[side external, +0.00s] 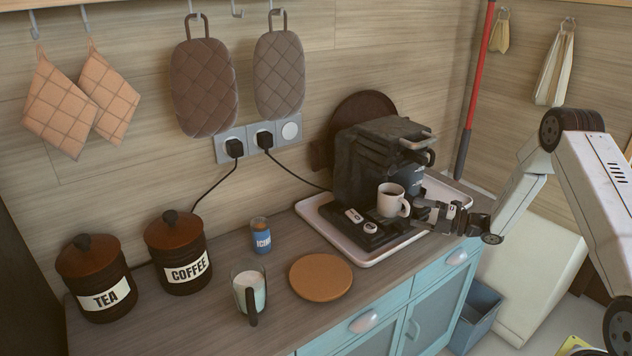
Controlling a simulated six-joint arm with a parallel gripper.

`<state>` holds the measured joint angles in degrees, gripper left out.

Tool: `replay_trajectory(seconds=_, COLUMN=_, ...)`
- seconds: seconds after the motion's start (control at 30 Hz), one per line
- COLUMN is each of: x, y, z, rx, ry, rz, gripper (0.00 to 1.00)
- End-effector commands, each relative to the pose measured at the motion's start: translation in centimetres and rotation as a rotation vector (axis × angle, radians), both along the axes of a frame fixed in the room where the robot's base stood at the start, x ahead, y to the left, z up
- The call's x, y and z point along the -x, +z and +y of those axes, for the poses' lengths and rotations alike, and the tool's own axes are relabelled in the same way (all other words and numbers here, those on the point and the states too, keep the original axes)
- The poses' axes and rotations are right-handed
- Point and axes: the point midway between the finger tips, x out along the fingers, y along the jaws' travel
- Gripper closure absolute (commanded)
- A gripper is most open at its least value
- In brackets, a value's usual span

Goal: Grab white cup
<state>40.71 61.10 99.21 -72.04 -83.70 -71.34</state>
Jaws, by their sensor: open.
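The white cup (390,200) stands upright on the dark drip base of the black coffee machine (372,160), with dark liquid inside. Its handle points right, toward my gripper (417,211). My gripper is open, with its fingers close at the right side of the cup by the handle. Whether the fingers touch the handle or surround it cannot be told in this view.
A pale tray (318,217) with a raised rim lies under the machine. A round brown board (321,277), a glass mug of milk (249,290), an icing jar (261,236), a coffee canister (178,252) and a tea canister (96,278) stand to the left.

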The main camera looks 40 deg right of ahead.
Motion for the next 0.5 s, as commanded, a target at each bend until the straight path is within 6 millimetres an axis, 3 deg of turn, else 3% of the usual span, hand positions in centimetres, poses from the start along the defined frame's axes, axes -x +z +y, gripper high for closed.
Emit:
replay_trajectory(seconds=0.3, x=-3.1, y=0.1, z=1.7, rx=-0.001, ry=0.002, rz=-0.001, gripper=0.17)
replay_trajectory(seconds=0.5, x=-3.7, y=0.1, z=2.0, rx=-0.001, ry=-0.001, rz=0.0, gripper=0.17)
